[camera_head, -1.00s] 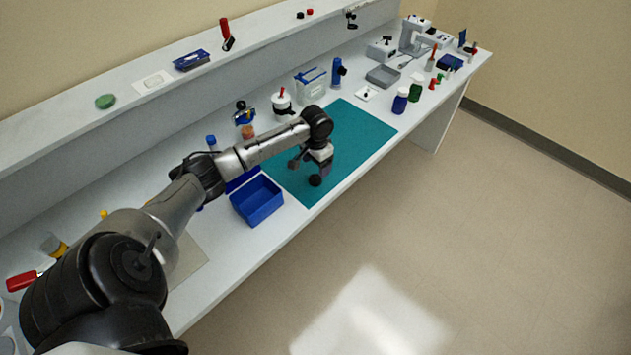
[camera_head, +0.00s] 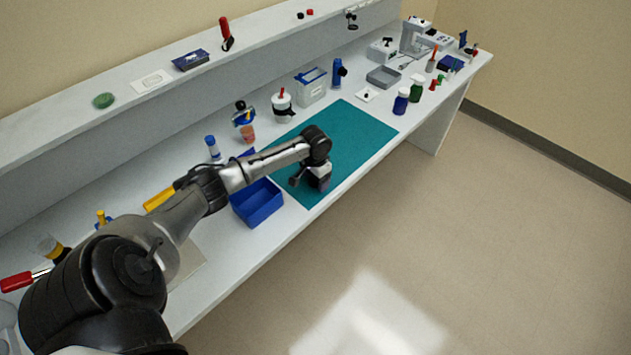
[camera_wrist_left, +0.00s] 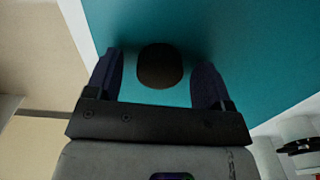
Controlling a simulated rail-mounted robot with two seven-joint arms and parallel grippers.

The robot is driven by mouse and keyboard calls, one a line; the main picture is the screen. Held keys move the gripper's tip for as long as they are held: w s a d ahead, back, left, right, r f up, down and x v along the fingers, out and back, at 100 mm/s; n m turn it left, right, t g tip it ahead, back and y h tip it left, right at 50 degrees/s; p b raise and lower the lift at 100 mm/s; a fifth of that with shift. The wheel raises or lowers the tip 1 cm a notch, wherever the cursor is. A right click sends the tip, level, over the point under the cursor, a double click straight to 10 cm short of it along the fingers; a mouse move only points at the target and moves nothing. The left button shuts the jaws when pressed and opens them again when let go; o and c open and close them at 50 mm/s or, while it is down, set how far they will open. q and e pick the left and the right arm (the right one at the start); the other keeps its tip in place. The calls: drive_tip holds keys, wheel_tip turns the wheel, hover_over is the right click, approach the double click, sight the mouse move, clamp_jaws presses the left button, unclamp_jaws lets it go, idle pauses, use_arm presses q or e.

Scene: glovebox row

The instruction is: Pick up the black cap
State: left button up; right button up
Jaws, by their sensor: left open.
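The black cap (camera_wrist_left: 160,66) shows in the left wrist view as a dark round piece on the teal mat (camera_head: 350,135). My left gripper (camera_head: 310,186) is low over the near edge of the mat in the head view. In the wrist view its two dark fingers (camera_wrist_left: 158,80) are open, one on each side of the cap, with a gap on both sides. In the head view I cannot tell the cap apart from the dark gripper around it. My right gripper is in neither view.
A blue bin (camera_head: 257,203) stands just left of the gripper, beside the mat. A white jar (camera_head: 282,105) and a clear box with a blue lid (camera_head: 311,86) stand behind the mat. The bench's front edge is close. The mat's far right part is clear.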

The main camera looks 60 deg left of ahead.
use_arm(q)
drive_tip(key=shift+c, duration=0.4)
drive_tip(key=c, duration=0.9)
drive_tip(key=shift+r, duration=0.1)
